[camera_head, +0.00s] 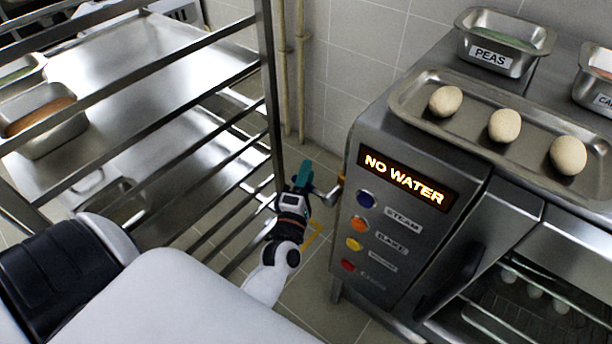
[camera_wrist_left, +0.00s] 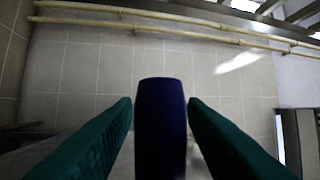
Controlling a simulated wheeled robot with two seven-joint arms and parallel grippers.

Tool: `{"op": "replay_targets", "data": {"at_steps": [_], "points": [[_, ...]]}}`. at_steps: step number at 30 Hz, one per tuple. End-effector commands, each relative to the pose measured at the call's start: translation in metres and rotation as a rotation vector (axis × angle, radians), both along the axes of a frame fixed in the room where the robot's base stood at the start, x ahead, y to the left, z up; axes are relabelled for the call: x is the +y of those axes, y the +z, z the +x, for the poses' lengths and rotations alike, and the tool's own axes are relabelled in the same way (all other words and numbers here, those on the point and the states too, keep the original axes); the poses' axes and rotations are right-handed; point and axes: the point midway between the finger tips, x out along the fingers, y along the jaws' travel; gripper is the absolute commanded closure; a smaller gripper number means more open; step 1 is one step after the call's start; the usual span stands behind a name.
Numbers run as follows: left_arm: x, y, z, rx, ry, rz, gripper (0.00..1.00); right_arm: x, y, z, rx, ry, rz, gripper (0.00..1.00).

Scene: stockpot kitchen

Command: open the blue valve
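The blue valve handle (camera_wrist_left: 161,130) stands upright in the left wrist view, dark blue and rounded at its top. The teal fingers of my left gripper (camera_wrist_left: 160,105) flank it closely on both sides. A thin gap seems to show at its left edge, so the fingers look open around it and not pressed on it. In the head view my left gripper (camera_head: 304,178) is at the oven's left side, by a short metal pipe (camera_head: 330,192). The valve handle cannot be made out there. My right gripper is not in view.
The steel oven (camera_head: 350,255) shows a lit NO WATER sign (camera_head: 405,177) above several coloured buttons. A tray (camera_head: 415,103) with three pale dough balls lies on top, near a pan of peas (camera_head: 490,61). A metal rack (camera_head: 268,85) stands close on the left.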

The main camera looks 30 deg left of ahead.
Motion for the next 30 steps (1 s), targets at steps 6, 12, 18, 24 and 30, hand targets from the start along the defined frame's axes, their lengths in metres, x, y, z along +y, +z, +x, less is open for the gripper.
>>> {"op": "replay_targets", "data": {"at_steps": [6,12,18,24,30], "points": [[0.0000,-0.0001,0.0001,0.000,0.000,0.000,0.62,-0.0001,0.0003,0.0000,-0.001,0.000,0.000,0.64],[-0.0001,-0.0002,0.0001,0.000,0.000,0.000,0.94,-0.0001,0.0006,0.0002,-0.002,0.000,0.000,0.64],[-0.0001,-0.0003,0.0000,0.001,0.000,0.000,1.00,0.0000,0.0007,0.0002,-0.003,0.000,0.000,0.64],[-0.0003,0.0011,0.0000,0.000,-0.001,0.016,1.00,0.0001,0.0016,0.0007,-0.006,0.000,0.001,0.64],[-0.0005,0.0076,0.0000,-0.006,-0.001,0.091,1.00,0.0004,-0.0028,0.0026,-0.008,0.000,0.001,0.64]]}}
